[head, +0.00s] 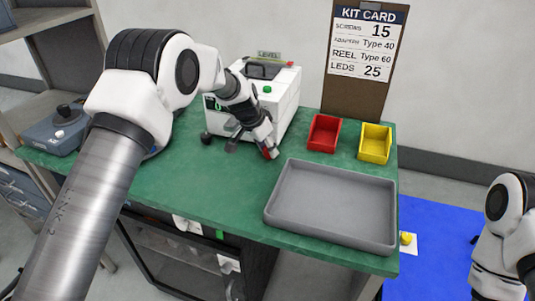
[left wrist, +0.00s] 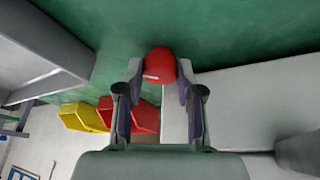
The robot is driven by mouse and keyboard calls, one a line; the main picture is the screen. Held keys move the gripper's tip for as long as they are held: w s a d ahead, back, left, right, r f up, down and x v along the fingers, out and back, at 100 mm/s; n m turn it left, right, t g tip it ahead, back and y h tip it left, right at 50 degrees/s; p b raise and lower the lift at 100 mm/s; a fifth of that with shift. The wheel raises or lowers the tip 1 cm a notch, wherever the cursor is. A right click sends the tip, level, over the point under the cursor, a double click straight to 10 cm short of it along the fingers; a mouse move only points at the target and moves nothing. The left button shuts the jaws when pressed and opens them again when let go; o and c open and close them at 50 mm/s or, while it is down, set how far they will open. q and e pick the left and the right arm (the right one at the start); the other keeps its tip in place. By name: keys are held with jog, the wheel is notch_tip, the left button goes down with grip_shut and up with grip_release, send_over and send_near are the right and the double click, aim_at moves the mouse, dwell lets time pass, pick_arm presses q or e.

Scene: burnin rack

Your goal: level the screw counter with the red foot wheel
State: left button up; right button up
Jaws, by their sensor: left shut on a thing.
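The screw counter (head: 284,99) is a white box on the green bench, with a green button and a red knob on top and a small level plate (head: 269,54) at its back edge. Its red foot wheel (head: 268,153) is at the front right corner, mostly hidden by my left gripper (head: 262,148). In the left wrist view, the red wheel (left wrist: 160,64) with a white mark sits between the two fingers of my left gripper (left wrist: 156,85), which is shut on it. The white counter body (left wrist: 250,98) is beside it. My right arm shows at the right edge; its gripper is out of view.
A grey tray (head: 330,163) lies right of the wheel on the green bench (head: 220,200). A red bin (head: 324,133) and a yellow bin (head: 375,143) stand behind it. A kit card (head: 368,42) stands at the back. A blue-grey device (head: 58,130) is at the left.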

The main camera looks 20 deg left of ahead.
pick_arm(q)
jog(key=shift+m, duration=0.3)
jog(key=o, duration=1.2)
jog(key=shift+f, duration=0.1)
jog(key=shift+c, duration=0.2)
jog(key=v, duration=1.2)
jog(key=shift+w, duration=0.1)
